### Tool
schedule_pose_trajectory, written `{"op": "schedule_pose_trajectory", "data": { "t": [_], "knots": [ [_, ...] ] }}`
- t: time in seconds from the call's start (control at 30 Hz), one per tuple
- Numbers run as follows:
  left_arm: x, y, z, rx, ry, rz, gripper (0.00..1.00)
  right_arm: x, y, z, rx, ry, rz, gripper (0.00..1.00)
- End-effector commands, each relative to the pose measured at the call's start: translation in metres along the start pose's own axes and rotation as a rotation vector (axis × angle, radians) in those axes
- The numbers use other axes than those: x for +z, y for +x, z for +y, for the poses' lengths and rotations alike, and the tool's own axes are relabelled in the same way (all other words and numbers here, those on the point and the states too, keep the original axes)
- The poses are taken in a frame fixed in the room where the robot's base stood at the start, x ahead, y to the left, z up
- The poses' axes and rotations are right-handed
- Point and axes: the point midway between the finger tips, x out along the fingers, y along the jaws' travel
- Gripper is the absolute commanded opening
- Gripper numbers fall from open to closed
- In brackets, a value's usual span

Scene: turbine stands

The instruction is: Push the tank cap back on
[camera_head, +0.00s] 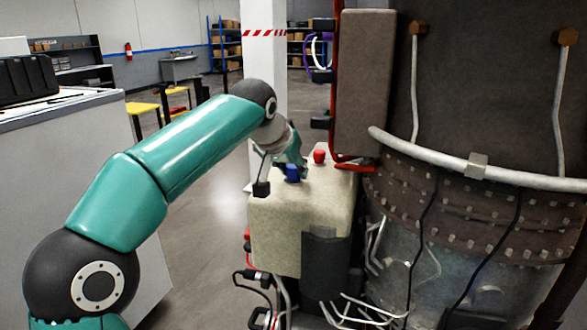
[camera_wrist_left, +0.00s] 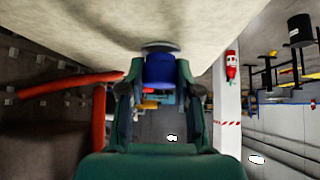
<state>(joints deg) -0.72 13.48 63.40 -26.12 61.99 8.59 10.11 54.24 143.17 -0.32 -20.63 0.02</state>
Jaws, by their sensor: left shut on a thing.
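The tank (camera_head: 300,225) is a cream box beside the turbine. A blue cap (camera_head: 292,174) shows at its top left, and a red cap (camera_head: 319,157) sits on top farther right. My left gripper (camera_head: 288,166) reaches down over the tank top and is shut on the blue cap. In the left wrist view, the blue cap (camera_wrist_left: 160,70) lies between the two fingers of the left gripper (camera_wrist_left: 160,88). A grey disc (camera_wrist_left: 160,46) lies between the cap and the tank surface (camera_wrist_left: 90,25). I cannot tell whether the cap is seated. My right gripper is out of view.
The large brown turbine body (camera_head: 480,90) with pipes and cables stands right of the tank. A red pipe (camera_head: 335,110) rises just behind the tank. A white column (camera_head: 264,60) stands behind. A pale cabinet (camera_head: 60,150) is at left, with open floor between.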

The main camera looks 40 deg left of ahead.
Motion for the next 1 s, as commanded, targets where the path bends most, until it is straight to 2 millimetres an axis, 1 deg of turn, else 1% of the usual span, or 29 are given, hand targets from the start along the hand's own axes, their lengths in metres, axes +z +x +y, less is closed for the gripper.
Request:
{"op": "schedule_pose_trajectory", "data": {
  "t": [0.03, 0.33, 0.37, 0.5, 0.93, 0.97, 1.0],
  "knots": [
    [0.0085, 0.0078, 0.0009, -0.002, 0.003, -0.026, 0.00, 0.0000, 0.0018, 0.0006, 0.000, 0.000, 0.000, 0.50],
    [0.0097, 0.0097, 0.0012, -0.001, 0.003, -0.032, 0.00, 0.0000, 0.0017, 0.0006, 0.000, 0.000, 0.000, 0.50],
    [0.0098, 0.0098, 0.0012, -0.001, 0.003, -0.032, 0.38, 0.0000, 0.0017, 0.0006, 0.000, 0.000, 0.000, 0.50],
    [0.0099, 0.0098, 0.0012, -0.002, 0.003, -0.032, 0.61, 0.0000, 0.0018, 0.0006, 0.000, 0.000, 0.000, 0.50],
    [0.0069, 0.0065, 0.0006, -0.001, 0.002, -0.021, 0.62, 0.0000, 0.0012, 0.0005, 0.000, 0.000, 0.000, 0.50],
    [0.0067, 0.0064, 0.0006, -0.001, 0.002, -0.021, 0.64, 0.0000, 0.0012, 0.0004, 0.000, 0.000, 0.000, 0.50],
    [0.0064, 0.0061, 0.0006, -0.001, 0.002, -0.020, 0.70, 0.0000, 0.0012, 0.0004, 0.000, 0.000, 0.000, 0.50]
  ]
}}
